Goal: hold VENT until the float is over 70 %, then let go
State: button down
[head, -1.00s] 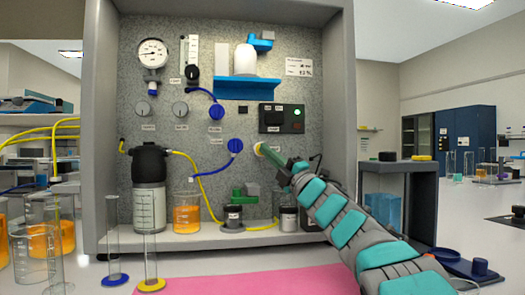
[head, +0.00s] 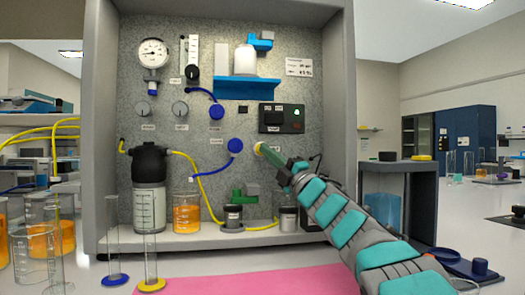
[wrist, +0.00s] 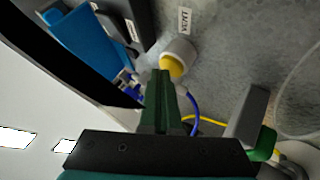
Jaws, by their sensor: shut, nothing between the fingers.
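The yellow VENT button (head: 259,148) sits low on the right of the speckled panel. In the wrist view it is a yellow button (wrist: 171,67) in a white collar, beside a small VENT label (wrist: 184,20). My gripper (head: 268,153) is shut and empty. Its fingertips (wrist: 160,76) are at the button's face and appear to touch it. How deep the button is pressed I cannot tell. A clear upright tube gauge (head: 193,50) stands at the panel's upper left; its float is too small to read. A white readout card (head: 299,67) has blurred digits.
A black switch box (head: 282,118) is above the button, and a blue knob (head: 235,146) with a blue hose is left of it. A grey side wall (head: 340,120) bounds the right.

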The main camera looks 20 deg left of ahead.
jog(key=shift+s+d+b, duration=0.5)
jog(key=shift+s+b, duration=0.1)
jog(key=shift+s, duration=0.15)
jog(key=s+d, duration=0.1)
jog(key=s+b, duration=0.1)
jog(key=s, duration=0.1)
jog(key=s+d+b, duration=0.1)
jog(key=shift+s+d, duration=0.15)
jog(key=shift+d, duration=0.15)
dwell(0.4)
dwell(0.3)
